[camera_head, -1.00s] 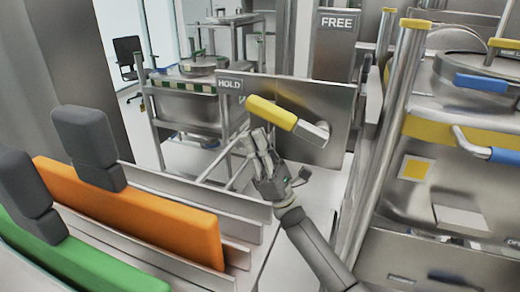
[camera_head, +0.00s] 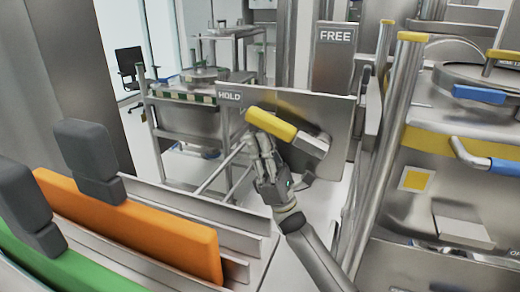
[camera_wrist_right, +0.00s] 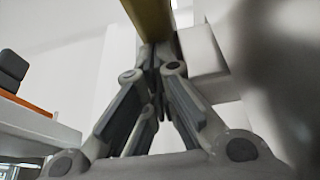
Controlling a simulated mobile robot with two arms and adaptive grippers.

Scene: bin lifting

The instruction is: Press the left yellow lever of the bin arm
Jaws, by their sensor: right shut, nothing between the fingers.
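The yellow lever (camera_head: 271,123) sits on a metal panel with a HOLD sign, tilted down to the right toward its pale metal base (camera_head: 311,143). My right gripper (camera_head: 262,137) is shut and empty, with its fingertips just under the lever, near the lever's left half. In the right wrist view the yellow lever (camera_wrist_right: 149,17) runs across the top, right at the closed fingertips (camera_wrist_right: 152,50). They look very close to it or touching; I cannot tell which. My left gripper is not in view.
An orange bar (camera_head: 130,225) and a green bar (camera_head: 50,262) with dark grey blocks stand at the left. A metal post (camera_head: 385,150) and a bin with blue handles (camera_head: 480,94) stand at the right. A FREE sign panel (camera_head: 334,62) is behind.

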